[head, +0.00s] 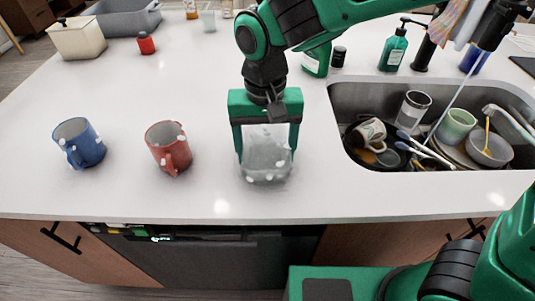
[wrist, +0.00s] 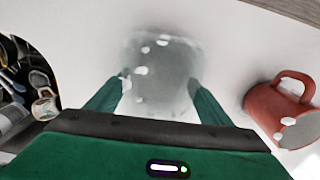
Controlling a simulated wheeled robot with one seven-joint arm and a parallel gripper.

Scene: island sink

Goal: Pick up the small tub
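The small tub (head: 266,162) is a clear, see-through container with white highlights. It stands on the white counter left of the sink, and shows in the wrist view (wrist: 160,65) at the top middle. My gripper (head: 267,146) points down over it, with its green fingers spread wide, one on each side of the tub. The fingers (wrist: 158,88) reach along the tub's sides in the wrist view. I cannot tell whether they touch its walls. The tub looks upright and at counter level.
A red mug (head: 169,148) stands left of the tub, with a blue mug (head: 79,143) farther left. The sink (head: 345,165) at the right holds several dishes. Bottles (head: 394,48) stand behind it.

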